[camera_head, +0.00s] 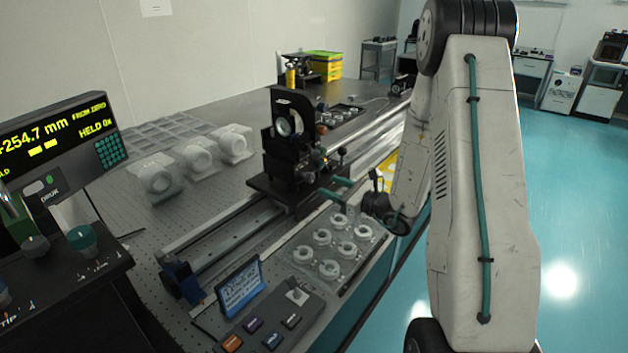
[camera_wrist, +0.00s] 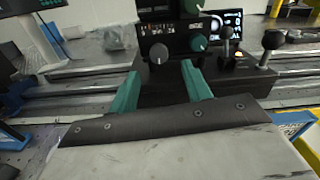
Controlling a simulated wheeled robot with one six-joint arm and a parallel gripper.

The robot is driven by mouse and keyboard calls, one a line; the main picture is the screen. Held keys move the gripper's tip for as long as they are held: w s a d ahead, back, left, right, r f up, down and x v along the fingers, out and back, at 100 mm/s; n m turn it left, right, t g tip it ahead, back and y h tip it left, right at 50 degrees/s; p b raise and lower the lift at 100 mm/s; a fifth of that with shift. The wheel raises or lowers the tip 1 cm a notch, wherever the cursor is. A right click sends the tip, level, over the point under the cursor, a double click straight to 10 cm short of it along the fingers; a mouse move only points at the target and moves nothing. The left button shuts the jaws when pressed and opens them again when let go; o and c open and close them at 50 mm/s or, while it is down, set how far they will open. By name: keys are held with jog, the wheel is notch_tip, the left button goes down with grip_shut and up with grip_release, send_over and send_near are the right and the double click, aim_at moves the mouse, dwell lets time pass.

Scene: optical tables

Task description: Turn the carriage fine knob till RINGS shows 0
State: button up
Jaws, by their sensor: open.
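The black carriage (camera_head: 290,140) stands upright on the long rail, with a round optic in its mount. In the wrist view its front panel (camera_wrist: 175,72) carries a grey knob (camera_wrist: 158,53) and a teal-faced knob (camera_wrist: 198,43); I cannot tell which is the fine knob. My gripper (camera_wrist: 158,82) is open, its two teal fingers apart and empty, in front of and below these knobs. In the head view my gripper (camera_head: 340,190) is just right of the carriage base. No readout marked RINGS is legible.
Ball-ended levers (camera_wrist: 270,40) stick up right of the knobs. A tray of white rings (camera_head: 330,250), a small blue screen (camera_head: 240,287) and a button box (camera_head: 275,320) lie in front of the rail (camera_head: 225,215).

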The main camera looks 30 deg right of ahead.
aim_at(313, 179)
jog(key=x, duration=0.7)
jog(key=shift+s, duration=0.1)
jog(key=c, duration=1)
